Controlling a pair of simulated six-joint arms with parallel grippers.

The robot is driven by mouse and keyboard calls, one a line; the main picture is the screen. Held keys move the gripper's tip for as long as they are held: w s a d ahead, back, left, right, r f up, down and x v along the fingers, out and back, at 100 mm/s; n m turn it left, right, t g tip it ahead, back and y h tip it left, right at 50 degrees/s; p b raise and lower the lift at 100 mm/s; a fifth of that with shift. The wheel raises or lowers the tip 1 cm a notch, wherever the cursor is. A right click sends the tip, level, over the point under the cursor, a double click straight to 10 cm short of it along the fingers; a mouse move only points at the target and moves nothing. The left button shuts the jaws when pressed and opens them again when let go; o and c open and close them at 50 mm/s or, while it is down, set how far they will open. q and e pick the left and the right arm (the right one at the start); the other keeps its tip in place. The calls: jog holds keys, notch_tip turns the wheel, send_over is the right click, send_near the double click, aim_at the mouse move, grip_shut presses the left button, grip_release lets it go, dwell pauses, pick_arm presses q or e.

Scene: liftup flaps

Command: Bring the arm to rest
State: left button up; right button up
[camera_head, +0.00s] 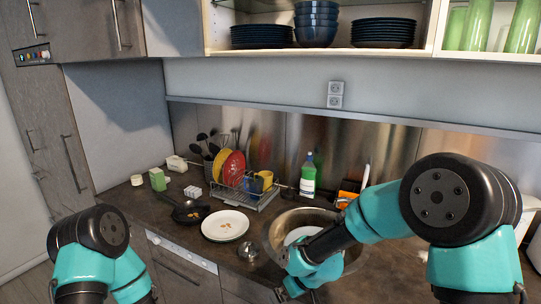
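My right arm (380,215) reaches in from the right, and its lower end passes in front of the sink. Its gripper (287,292) is at the bottom edge, low beside the counter front, small and partly cut off, so its fingers cannot be made out. My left arm (90,250) is folded at the lower left, and its gripper is out of the picture. The wall cabinet (270,45) stands open at the top, showing its shelf. Its flap is not clearly visible.
Dark bowls (316,28) and stacked plates (383,32) are on the shelf, with green glasses (523,27) at right. On the counter are a pan (190,213), a white plate (225,225), a dish rack (245,195) and a soap bottle (308,177) behind the sink (272,232).

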jog(key=s+d+f+m, duration=0.4)
jog(key=s+d+f, duration=0.4)
jog(key=f, duration=0.3)
jog(key=s+d+f+m+g+h, duration=0.1)
jog(key=s+d+f+m, duration=0.3)
jog(key=s+d+f, duration=0.4)
notch_tip(320, 180, down, 4)
jog(key=shift+s+d+r, duration=0.1)
jog(key=shift+s+d, duration=0.25)
jog(key=shift+s, duration=0.5)
